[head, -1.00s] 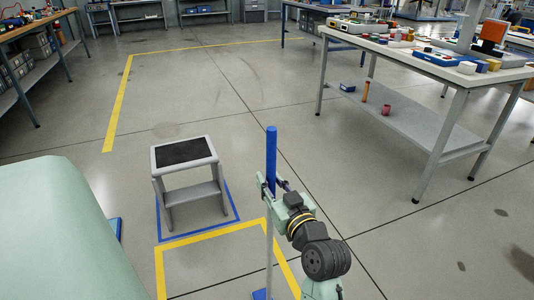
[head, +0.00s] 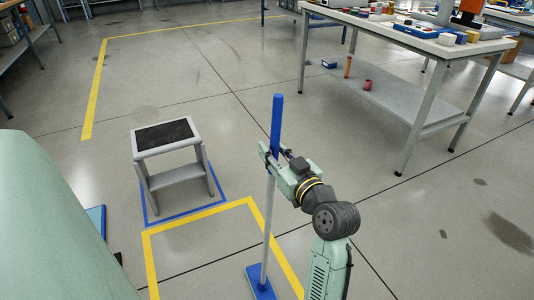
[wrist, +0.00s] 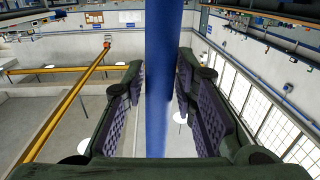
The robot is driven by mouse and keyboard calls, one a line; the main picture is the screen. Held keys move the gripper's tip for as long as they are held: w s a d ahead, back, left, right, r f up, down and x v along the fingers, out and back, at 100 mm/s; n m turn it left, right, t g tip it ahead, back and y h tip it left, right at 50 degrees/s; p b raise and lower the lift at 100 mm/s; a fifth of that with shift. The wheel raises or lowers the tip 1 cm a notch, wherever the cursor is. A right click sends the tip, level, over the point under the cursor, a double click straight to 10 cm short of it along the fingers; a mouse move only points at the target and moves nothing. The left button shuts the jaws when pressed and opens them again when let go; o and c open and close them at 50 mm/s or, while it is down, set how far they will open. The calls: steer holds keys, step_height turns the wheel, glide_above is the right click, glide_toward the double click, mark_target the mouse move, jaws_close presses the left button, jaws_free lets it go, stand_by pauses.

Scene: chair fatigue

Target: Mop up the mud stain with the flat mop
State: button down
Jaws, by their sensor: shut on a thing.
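The flat mop stands nearly upright in the head view, with a blue grip (head: 276,122) on top, a grey pole (head: 268,220) and a flat blue head (head: 259,282) low near the floor. Whether the head touches the floor is unclear. My gripper (head: 272,160) is shut on the mop's handle near the lower end of the blue grip. In the wrist view the blue handle (wrist: 163,80) runs between the two fingers of my gripper (wrist: 160,90). A brown, smeared mud stain (head: 508,232) lies on the floor at the right, well away from the mop head.
A grey step stool (head: 166,150) stands left of the mop inside blue floor tape. A workbench (head: 425,45) with a lower shelf stands at the back right. Small dark spots (head: 480,182) lie near the stain. The floor between mop and stain looks clear beyond my arm.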

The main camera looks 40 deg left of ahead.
steer(key=w+d+b, duration=0.1)
steer(key=w+d, duration=0.2)
steer(key=w, duration=0.2)
steer(key=shift+w+b, duration=0.3)
steer(key=shift+r, duration=0.15)
stand_by(0.4)
step_height(320, 180, up, 9)
steer(key=p, duration=0.6)
stand_by(0.7)
